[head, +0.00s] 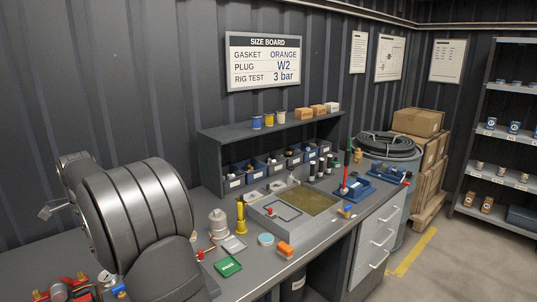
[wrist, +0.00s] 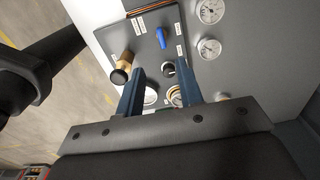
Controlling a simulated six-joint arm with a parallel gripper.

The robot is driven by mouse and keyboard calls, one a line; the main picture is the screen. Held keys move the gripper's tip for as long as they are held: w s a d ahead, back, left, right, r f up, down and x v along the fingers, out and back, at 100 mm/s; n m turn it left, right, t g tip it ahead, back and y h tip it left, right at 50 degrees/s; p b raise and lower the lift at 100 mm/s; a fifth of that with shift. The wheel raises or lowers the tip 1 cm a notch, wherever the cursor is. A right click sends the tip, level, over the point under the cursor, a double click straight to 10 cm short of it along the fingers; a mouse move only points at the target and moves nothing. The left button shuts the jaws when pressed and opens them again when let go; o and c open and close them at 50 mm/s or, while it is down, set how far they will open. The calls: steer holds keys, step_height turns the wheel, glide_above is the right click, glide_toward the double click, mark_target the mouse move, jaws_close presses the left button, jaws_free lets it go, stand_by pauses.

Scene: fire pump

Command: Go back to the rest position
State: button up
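My gripper (wrist: 160,66) shows in the wrist view with its two dark blue fingers apart and nothing visibly held between them. It points toward a dark control panel (wrist: 140,30) on a pale surface. The panel carries a blue lever (wrist: 163,38), a brass fitting with a dark end (wrist: 122,67) and a black round knob or port (wrist: 168,69). I cannot tell how far the fingertips are from the panel. In the head view my large grey arm links fill the left side, and I cannot make out the fingers there.
Two gauges (wrist: 210,10) sit right of the panel. A dark cylindrical shape (wrist: 45,65) is at the wrist view's left. In the head view, a workbench (head: 262,268) carries a shallow tray (head: 268,222), a green box (head: 228,266) and small parts. A shelf rack (head: 505,125) stands far right.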

step_height(320, 180, down, 14)
steer(key=shift+f, duration=0.1)
stand_by(0.5)
step_height(320, 180, up, 18)
step_height(320, 180, down, 18)
steer(key=shift+r, duration=0.25)
steer(key=shift+f, duration=0.3)
steer(key=n, duration=0.5)
steer(key=shift+s+d, duration=0.2)
steer(key=n, duration=0.5)
steer(key=shift+d, duration=0.3)
steer(key=shift+n, duration=0.3)
steer(key=shift+o, duration=0.3)
